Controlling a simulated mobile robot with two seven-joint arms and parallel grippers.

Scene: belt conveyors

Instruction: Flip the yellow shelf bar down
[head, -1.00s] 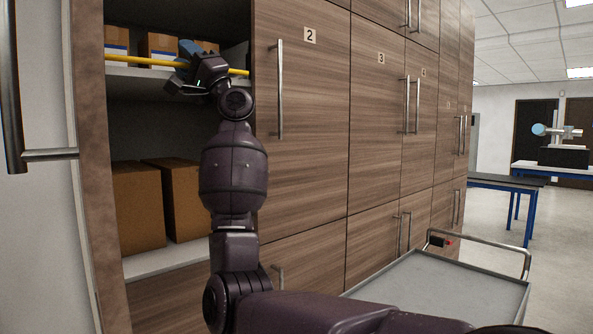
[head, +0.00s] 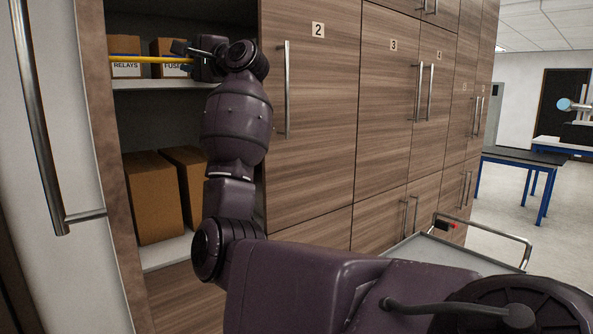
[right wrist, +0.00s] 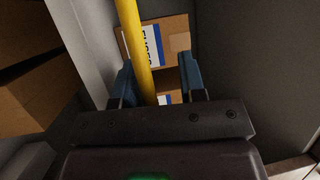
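The yellow shelf bar (head: 150,60) runs across the front of the upper shelf in the open cabinet. Its right part is hidden behind my right arm. My right gripper (head: 184,54) is at the bar, pointing left into the cabinet opening. In the right wrist view the bar (right wrist: 134,45) passes between the two blue fingers of the right gripper (right wrist: 160,82). The bar lies close to the left finger, with a gap to the right finger, so the gripper is open around it. My left gripper is not in view.
Boxes labelled RELAYS (head: 125,70) and FUSES (head: 164,70) stand behind the bar. Brown boxes (head: 152,197) fill the lower shelf. A door with a long handle (head: 38,120) is at the left. Closed doors (head: 312,110) and a cart (head: 440,252) are at the right.

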